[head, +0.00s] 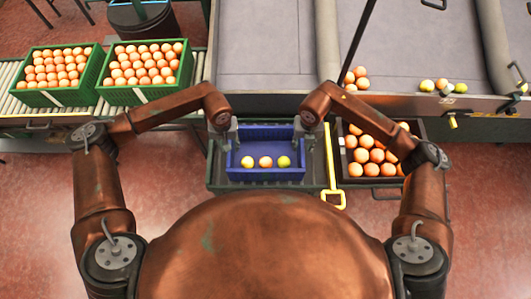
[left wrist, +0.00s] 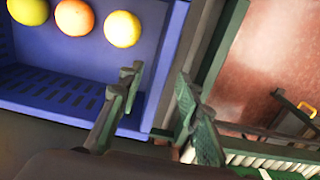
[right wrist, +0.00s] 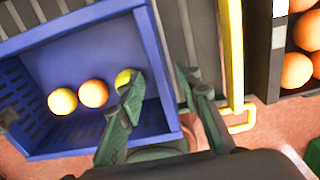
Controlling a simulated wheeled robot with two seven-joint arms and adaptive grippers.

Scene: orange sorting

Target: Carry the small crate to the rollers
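The small blue crate (head: 265,175) stands in front of me on a dark green stand, with three round fruits on its floor. My left gripper (head: 232,138) is at the crate's left wall and my right gripper (head: 302,138) at its right wall. In the left wrist view, the left gripper (left wrist: 158,88) is open, with one finger inside the crate (left wrist: 60,88) and one outside. In the right wrist view, the right gripper (right wrist: 160,92) is also open, its fingers on either side of the wall. The rollers (head: 18,104) are at the left, under two green crates.
Two green crates full of oranges (head: 50,98) (head: 140,92) stand on the rollers. A dark crate of oranges (head: 345,178) is right of the stand, with a yellow handle (head: 333,198) between. A grey sorting table (head: 270,60) lies behind, with a few loose fruits at right.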

